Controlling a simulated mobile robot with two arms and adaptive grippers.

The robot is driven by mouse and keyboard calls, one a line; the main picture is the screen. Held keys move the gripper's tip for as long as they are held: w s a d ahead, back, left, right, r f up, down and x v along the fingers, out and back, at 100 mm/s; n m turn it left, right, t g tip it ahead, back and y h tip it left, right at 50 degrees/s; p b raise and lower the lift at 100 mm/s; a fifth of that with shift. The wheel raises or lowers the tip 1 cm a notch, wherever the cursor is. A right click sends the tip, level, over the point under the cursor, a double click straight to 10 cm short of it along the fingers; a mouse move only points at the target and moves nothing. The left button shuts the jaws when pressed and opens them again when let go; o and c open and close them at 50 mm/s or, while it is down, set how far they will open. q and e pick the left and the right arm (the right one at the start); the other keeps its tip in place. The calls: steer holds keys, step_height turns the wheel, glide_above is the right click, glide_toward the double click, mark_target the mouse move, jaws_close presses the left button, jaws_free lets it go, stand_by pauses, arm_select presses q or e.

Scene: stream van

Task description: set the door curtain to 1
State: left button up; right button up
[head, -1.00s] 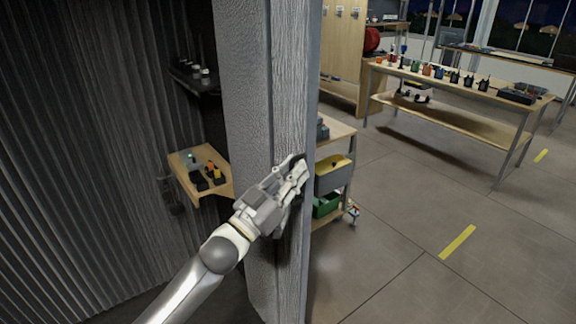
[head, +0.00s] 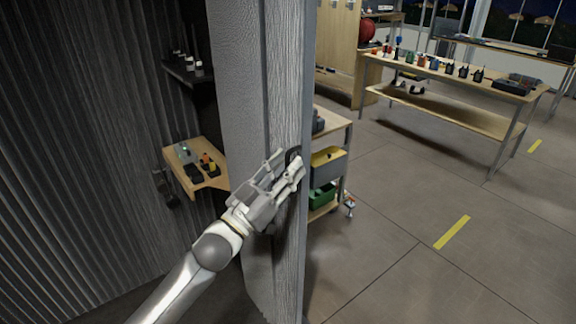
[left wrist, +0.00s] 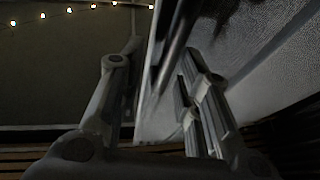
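The door curtain (head: 238,110) is a grey textured panel hanging upright in the middle of the head view, with its free edge toward the right. It also fills the right part of the left wrist view (left wrist: 250,45). My left gripper (head: 284,164) is at this edge, beside a small dark rounded part that it partly hides. In the left wrist view my left gripper (left wrist: 160,85) has its fingers apart, with the curtain's pale edge showing between them. I cannot tell whether either finger touches the curtain. My right gripper is not in view.
Left of the curtain are dark ribbed walls (head: 75,150), a small wooden shelf (head: 190,160) with small items and a dark shelf above. Right of it stand a cart with a green bin (head: 322,196) and a long table (head: 450,85) with several devices.

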arm_select(q)
steer(key=v, duration=1.1)
steer(key=shift+a+f, duration=0.1)
steer(key=w+a+f+n+y, duration=0.2)
steer(key=a+f+y, duration=0.2)
steer(key=f, duration=0.7)
steer(key=w+a+f+n+y, duration=0.2)
steer(key=a+f+y, duration=0.15)
steer(key=f, duration=0.85)
steer(key=s+a+f+n+g+y, duration=0.1)
steer(key=s+a+f+g+y, duration=0.15)
steer(key=f, duration=0.55)
steer(key=s+a+f+g+y, duration=0.1)
steer(key=s+a+f, duration=0.1)
steer(key=s+f, duration=0.35)
steer(key=s+a+f+n+g+y, duration=0.1)
steer(key=s+a+f+g+y, duration=0.1)
steer(key=f, duration=0.7)
steer(key=s+a+f+g+y, duration=0.25)
steer(key=s+f+g, duration=0.25)
steer(key=s+f, duration=1.3)
steer(key=s+f+g, duration=0.2)
steer(key=s, duration=0.9)
steer(key=s+f+g, duration=0.3)
steer(key=s, duration=0.9)
steer(key=shift+f, duration=0.2)
